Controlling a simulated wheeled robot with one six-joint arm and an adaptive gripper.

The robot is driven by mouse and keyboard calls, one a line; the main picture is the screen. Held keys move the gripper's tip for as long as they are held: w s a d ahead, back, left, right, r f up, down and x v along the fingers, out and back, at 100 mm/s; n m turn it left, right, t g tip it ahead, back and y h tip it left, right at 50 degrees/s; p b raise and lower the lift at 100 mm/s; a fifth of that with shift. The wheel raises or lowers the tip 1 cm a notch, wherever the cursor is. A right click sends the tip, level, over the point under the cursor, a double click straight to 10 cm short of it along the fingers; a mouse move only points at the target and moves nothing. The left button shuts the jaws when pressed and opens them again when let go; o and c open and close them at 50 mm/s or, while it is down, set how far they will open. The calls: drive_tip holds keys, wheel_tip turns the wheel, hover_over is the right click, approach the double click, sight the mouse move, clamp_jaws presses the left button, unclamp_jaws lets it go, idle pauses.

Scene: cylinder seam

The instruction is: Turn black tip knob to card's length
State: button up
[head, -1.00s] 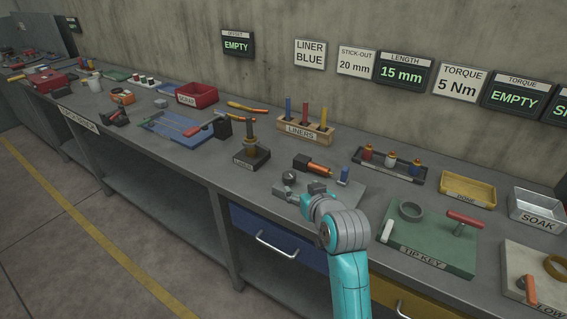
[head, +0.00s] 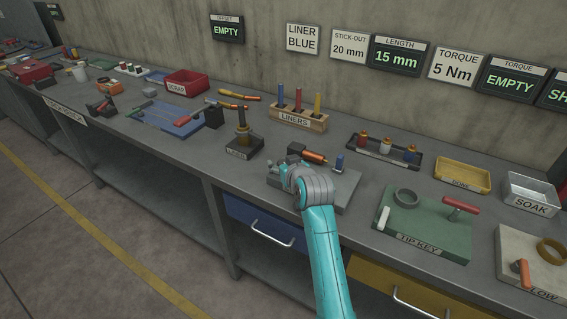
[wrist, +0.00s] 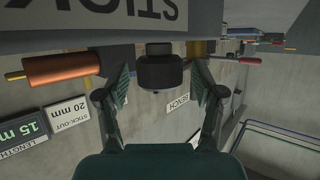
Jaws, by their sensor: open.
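In the wrist view a black knob (wrist: 160,68) lies between the two fingertips of my gripper (wrist: 162,76), with a gap on each side. My gripper is open and does not appear to touch it. A copper-orange cylinder (wrist: 62,68) is left of the knob; it also shows in the head view (head: 314,156). In the head view my wrist hides the knob and fingers at the grey fixture plate (head: 338,197). The STICK-OUT card (head: 349,46) reads 20 mm. The LENGTH display (head: 400,56) reads 15 mm.
A blue post (head: 339,161) stands on the fixture near my wrist. A black stand (head: 243,147) is to the left, a liner rack (head: 298,121) behind, and the green TIP KEY board (head: 435,236) to the right. Bare bench lies between them.

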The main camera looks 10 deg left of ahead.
drive_tip(key=shift+w, duration=0.1)
drive_tip(key=c, duration=1.2)
drive_tip(key=shift+o, duration=0.2)
drive_tip(key=shift+a, duration=0.1)
drive_tip(key=m+t+h, duration=0.1)
drive_tip(key=m+h, duration=0.1)
drive_tip(key=shift+m+h, duration=0.4)
drive_tip(key=m+h, duration=0.3)
drive_tip(key=h, duration=0.1)
drive_tip(key=shift+t, duration=0.4)
drive_tip(key=m+g+h, duration=0.1)
drive_tip(key=m+h, duration=0.2)
drive_tip(key=m+g+h, duration=0.1)
drive_tip(key=m+h, duration=0.2)
drive_tip(key=shift+h, duration=0.3)
